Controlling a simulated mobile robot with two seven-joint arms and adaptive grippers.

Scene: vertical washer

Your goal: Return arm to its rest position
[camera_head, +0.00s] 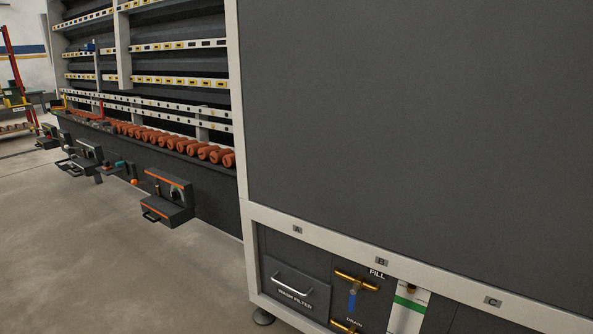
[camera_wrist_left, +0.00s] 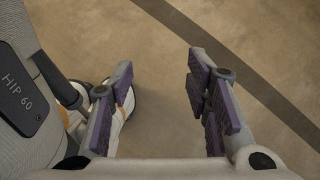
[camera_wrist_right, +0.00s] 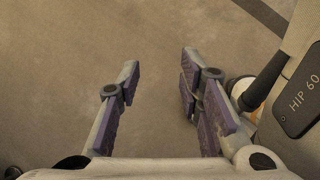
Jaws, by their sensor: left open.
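My left gripper (camera_wrist_left: 160,80) is open and empty in the left wrist view. Its two purple-padded fingers stand wide apart over bare floor, beside my own body at the left of that view. My right gripper (camera_wrist_right: 160,80) shows in the right wrist view, its fingers apart with only floor between them and my own body at the right. Neither gripper nor arm shows in the head view. The washer cabinet (camera_head: 420,110), dark grey with a pale frame, fills the right of the head view.
The washer's lower front holds a wash filter drawer (camera_head: 292,286), a brass fill valve (camera_head: 357,281) and a white-and-green gauge strip (camera_head: 408,308). A tall rack (camera_head: 180,70) with several orange cylinders stands left of it. A dark box (camera_head: 168,198) juts from the rack. Floor (camera_head: 100,260) at left is clear.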

